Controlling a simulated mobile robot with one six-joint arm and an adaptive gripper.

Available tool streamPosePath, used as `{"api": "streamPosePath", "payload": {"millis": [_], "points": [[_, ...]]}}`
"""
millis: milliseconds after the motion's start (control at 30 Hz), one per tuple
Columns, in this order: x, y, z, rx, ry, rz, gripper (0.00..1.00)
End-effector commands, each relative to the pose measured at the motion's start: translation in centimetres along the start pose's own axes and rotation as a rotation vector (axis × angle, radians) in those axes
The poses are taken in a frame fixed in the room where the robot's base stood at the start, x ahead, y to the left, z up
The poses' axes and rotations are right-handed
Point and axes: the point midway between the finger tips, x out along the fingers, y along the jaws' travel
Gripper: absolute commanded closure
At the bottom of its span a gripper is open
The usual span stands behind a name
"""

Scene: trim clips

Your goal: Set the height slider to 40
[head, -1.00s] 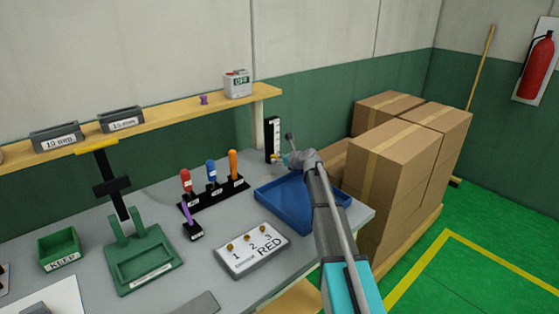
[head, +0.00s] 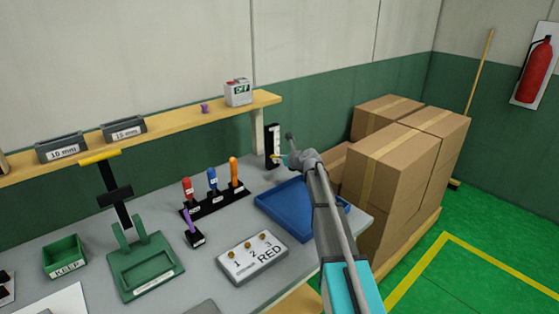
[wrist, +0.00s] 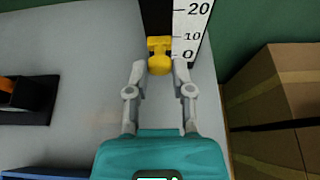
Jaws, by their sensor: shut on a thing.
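The height slider is a tall black strip with a white scale (wrist: 191,28) beside it, upright at the back right of the bench. It also shows in the head view (head: 271,145). Its yellow knob (wrist: 159,58) sits low on the scale, between the 0 and 10 marks. The scale above 20 is cut off in the wrist view. My gripper (wrist: 160,70) is shut on the knob, with one fingertip at each side of it. In the head view my gripper (head: 284,159) is partly hidden by my own wrist.
A blue tray (head: 280,208) lies under my arm. A black rack (head: 216,204) with red, blue and orange handles stands to the left. Cardboard boxes (head: 400,170) stand close on the right. A wooden shelf (head: 180,128) runs along the wall to the left of the slider.

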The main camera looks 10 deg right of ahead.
Motion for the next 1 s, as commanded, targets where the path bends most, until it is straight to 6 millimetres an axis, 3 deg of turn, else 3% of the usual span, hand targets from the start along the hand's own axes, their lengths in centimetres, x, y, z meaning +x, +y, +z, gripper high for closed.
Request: {"api": "streamPosePath", "payload": {"millis": [33,1000], "points": [[-0.3,0.0,0.9,0.000,-0.001,0.000,1.00],[-3.5,0.0,8.6,0.000,-0.001,-0.001,1.00]]}}
